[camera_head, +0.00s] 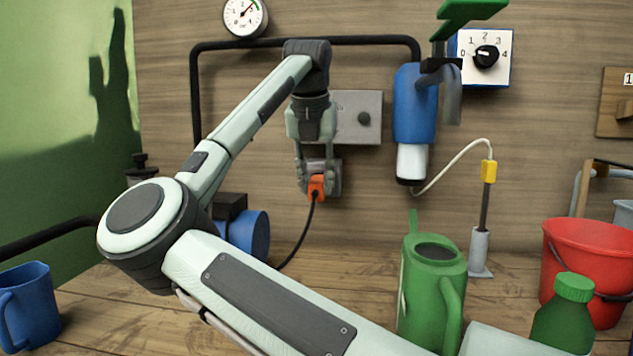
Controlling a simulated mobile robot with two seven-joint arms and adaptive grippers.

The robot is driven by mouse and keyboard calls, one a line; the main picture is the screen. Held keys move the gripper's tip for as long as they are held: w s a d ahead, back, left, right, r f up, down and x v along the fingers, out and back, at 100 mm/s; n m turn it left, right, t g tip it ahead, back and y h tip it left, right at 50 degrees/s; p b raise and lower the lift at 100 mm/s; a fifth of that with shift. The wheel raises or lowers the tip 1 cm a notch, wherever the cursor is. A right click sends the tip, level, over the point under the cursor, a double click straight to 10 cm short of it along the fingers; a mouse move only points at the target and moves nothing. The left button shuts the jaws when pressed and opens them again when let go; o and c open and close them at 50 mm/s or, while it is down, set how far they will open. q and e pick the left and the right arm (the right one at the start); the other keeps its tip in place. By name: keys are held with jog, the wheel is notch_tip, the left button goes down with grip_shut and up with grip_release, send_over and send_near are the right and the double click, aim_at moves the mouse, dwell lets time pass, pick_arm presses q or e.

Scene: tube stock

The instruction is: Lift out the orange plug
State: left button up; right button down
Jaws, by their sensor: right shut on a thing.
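The orange plug (316,190) is in front of the wooden back wall, with a black cable hanging from its lower end. My right gripper (317,177) points down and is shut on the plug, with a finger at either side. A grey socket (335,172) on the wall is directly behind and partly hidden by the gripper. I cannot tell whether the plug is seated in it. My left gripper is not in view.
A grey box (360,117) with a knob is on the wall to the right. A blue cylinder (412,105) hangs beside it. Below stand a green watering can (432,285), a red bucket (585,262) and a blue mug (32,305). My right arm crosses the middle.

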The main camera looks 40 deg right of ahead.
jog(key=shift+s+a+b, duration=0.75)
jog(key=shift+s+a, duration=0.15)
jog(key=shift+a, duration=0.2)
jog(key=shift+s, duration=0.1)
